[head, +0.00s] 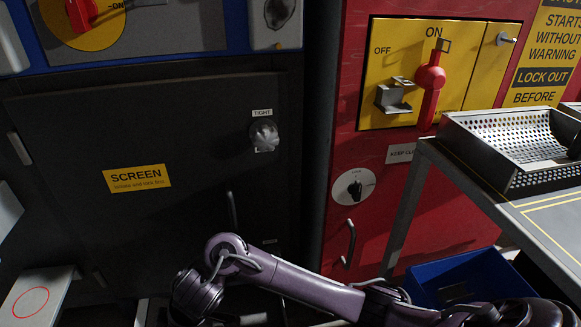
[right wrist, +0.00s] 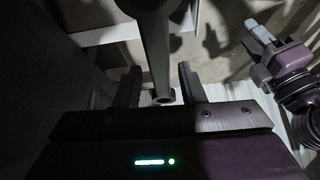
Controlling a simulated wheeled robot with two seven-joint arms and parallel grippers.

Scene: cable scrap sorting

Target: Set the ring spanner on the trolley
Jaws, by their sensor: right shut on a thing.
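My right gripper (right wrist: 160,80) shows in the right wrist view, shut on a dark metal tool that looks like the ring spanner (right wrist: 156,48). Its shaft runs up out of that view between the fingers, and a small round end sits low between them; the far end is cut off. In the head view my right arm reaches in from the lower right, and its gripper is not clearly seen. A grey-topped stand (head: 558,222) with yellow lines, at the right edge, looks like the trolley; its wheels are out of view.
A blue bin (head: 470,285) is below. The red cabinet (head: 385,215) has a red switch handle (head: 429,85). A dark SCREEN door (head: 140,220) and a red-circled pale surface (head: 35,300) are left.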

